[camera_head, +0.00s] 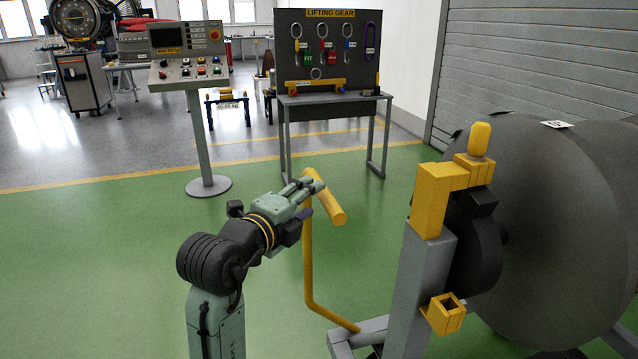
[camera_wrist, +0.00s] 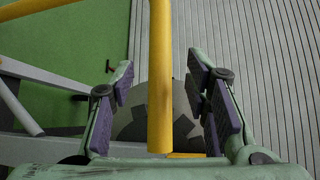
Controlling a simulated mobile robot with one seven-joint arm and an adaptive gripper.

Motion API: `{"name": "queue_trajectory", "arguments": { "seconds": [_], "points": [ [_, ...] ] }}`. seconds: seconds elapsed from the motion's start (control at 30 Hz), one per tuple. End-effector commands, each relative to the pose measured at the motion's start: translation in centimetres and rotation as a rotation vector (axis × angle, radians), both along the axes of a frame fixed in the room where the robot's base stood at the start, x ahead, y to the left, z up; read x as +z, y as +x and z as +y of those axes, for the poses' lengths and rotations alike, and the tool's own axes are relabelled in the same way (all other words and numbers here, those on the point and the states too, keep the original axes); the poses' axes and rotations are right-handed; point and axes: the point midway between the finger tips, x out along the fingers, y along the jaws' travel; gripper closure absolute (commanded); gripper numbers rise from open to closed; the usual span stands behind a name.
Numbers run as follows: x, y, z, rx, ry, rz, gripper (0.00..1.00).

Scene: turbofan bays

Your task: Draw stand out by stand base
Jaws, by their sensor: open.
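The stand has a grey upright post (camera_head: 402,300) with yellow brackets (camera_head: 430,200) and a grey base (camera_head: 365,335) at the bottom. A bent yellow bar (camera_head: 309,265) rises from the base to a thick crossbar handle (camera_head: 330,205). My gripper (camera_head: 308,187) is at the top of this bar, by the crossbar. In the wrist view my gripper (camera_wrist: 162,80) is open, with purple-padded fingers on both sides of the yellow handle (camera_wrist: 160,100). Gaps show between the handle and both pads. The far end of the crossbar is partly hidden by my gripper in the head view.
A large dark rounded body (camera_head: 555,230) is beside the stand post at the right. A control console (camera_head: 190,70) and a lifting gear board (camera_head: 328,55) stand behind. The green floor (camera_head: 110,260) at the left is clear. A grey shutter (camera_head: 540,70) closes the back right.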

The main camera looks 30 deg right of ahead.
Motion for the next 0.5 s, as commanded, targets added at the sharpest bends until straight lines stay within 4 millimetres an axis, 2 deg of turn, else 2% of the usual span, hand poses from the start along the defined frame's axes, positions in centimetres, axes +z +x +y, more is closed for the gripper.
{"name": "queue_trajectory", "arguments": {
  "seconds": [0.2, 0.5],
  "points": [
    [-0.4, 2.0, -3.6, -0.003, 0.002, 0.004, 0.57],
    [-0.9, 3.3, -5.5, 0.0, 0.001, 0.0, 0.57]
  ]
}}
